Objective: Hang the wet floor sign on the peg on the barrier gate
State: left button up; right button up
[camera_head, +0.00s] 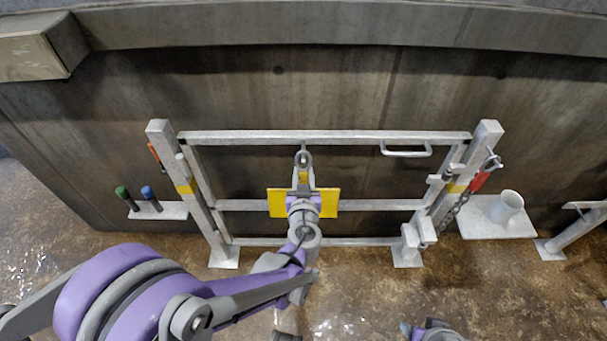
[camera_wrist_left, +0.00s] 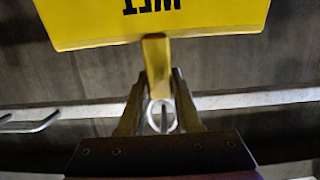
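The yellow wet floor sign (camera_head: 277,204) is in front of the middle of the grey barrier gate (camera_head: 250,137). Its face with upside-down "WET" lettering shows in the left wrist view (camera_wrist_left: 90,22). My left gripper (camera_head: 303,181) is shut on the sign's narrow yellow neck (camera_wrist_left: 156,60). A pale ring (camera_head: 303,159) lies just below the gate's top rail, and it shows between the fingers in the wrist view (camera_wrist_left: 153,115). A thin upright piece shows inside it; I cannot tell whether this is the peg. The gripper hides part of the sign.
A small shelf at left (camera_head: 172,212) holds a green-topped and a blue-topped item. A shelf at right (camera_head: 483,229) holds a white cup (camera_head: 507,206). A chain (camera_head: 452,215) with a red piece hangs by the right post.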

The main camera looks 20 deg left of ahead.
pick_arm(q)
jog(key=o, duration=0.5)
jog(key=shift+s, duration=0.1)
jog(key=p+v, duration=0.2)
jog(key=v, duration=0.8)
jog(key=shift+s, duration=0.3)
jog(key=shift+d, duration=0.1)
